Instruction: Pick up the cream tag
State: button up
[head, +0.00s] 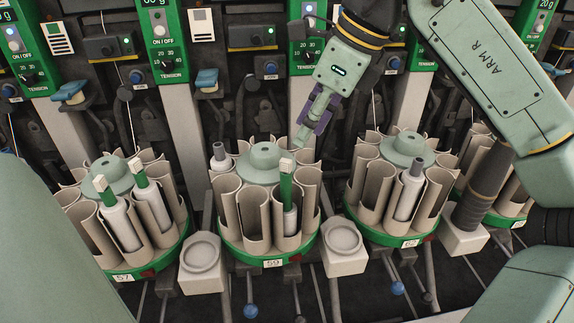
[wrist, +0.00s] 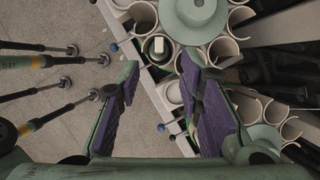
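Cream tags on green stems stand upright in pale tubes in the head view. One cream tag (head: 286,165) stands at the front right of the middle carousel, numbered 59. Two more, a cream tag (head: 135,166) and another cream tag (head: 100,183), stand on the left carousel, numbered 57.
Carousels of cream cups surround grey-green hubs (head: 264,158). Pale blocks with round dishes (head: 343,239) stand between them. A grey-tipped tube (head: 412,178) stands in the right carousel. The machine's green control panels (head: 164,45) rise behind. Floor (wrist: 60,115) shows at left in the wrist view.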

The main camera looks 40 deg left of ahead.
aim_at(287, 160)
jog(key=p+x, duration=0.1)
jog(key=x, duration=0.6)
jog(key=shift+s+a+f, duration=0.15)
jog(key=shift+a+f, duration=0.1)
jog(key=shift+a, duration=0.1)
jog(key=c, duration=0.8)
